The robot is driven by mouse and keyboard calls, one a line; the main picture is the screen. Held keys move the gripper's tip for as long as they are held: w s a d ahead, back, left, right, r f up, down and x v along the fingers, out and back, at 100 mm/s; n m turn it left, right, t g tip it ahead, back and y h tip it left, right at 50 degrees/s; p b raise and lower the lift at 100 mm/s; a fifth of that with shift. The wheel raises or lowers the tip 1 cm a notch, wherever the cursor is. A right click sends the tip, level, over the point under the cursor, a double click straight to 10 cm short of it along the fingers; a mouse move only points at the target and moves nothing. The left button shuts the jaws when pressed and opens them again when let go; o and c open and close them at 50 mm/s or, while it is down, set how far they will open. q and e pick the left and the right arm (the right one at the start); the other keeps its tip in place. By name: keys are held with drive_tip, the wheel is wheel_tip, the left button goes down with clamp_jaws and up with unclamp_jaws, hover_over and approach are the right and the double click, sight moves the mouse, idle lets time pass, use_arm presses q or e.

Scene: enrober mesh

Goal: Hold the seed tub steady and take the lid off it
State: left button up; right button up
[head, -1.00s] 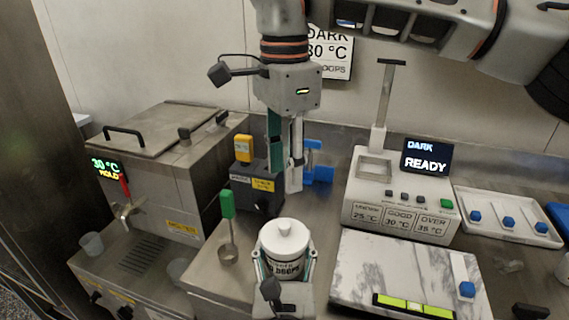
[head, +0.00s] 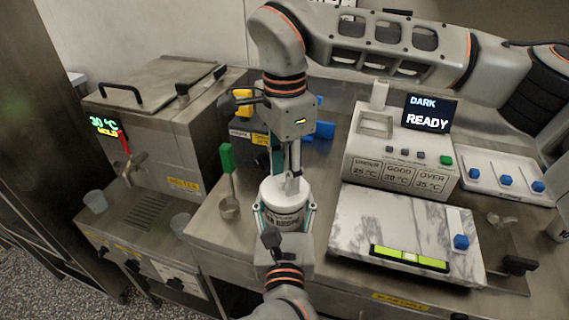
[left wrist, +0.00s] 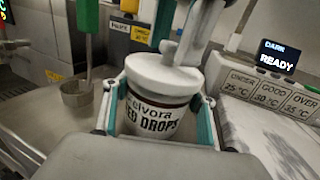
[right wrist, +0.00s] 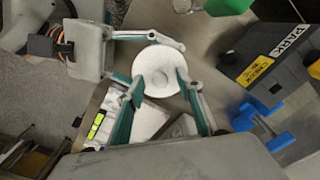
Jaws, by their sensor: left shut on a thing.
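The seed tub (head: 286,220) is a white tub with a dark band and a label reading "DROPS"; it stands upright. It also shows in the left wrist view (left wrist: 150,118). Its round white lid (right wrist: 160,62) is on it, with a knob in the middle. My left gripper (left wrist: 158,108) is shut on the tub's body, one finger on each side. My right gripper (right wrist: 162,78) points down over the lid, its fingers apart with the knob between the tips. Whether the tips touch the knob I cannot tell. The right fingers partly hide the knob in the left wrist view.
A green-handled ladle (head: 227,170) stands left of the tub, beside the melter (head: 165,145). A marble slab (head: 400,230) and a display station (head: 400,165) are close on the right. A dark box with yellow labels (right wrist: 265,60) and a blue stand (right wrist: 265,125) are behind.

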sight(284, 178)
clamp_jaws()
drive_tip(key=shift+r, duration=0.25)
idle(0.7)
drive_tip(key=shift+r, duration=0.9)
drive_tip(key=shift+r, duration=0.15)
drive_tip(key=shift+r, duration=1.9)
use_arm(q)
drive_tip(key=o, duration=1.7)
drive_tip(key=shift+c, duration=0.2)
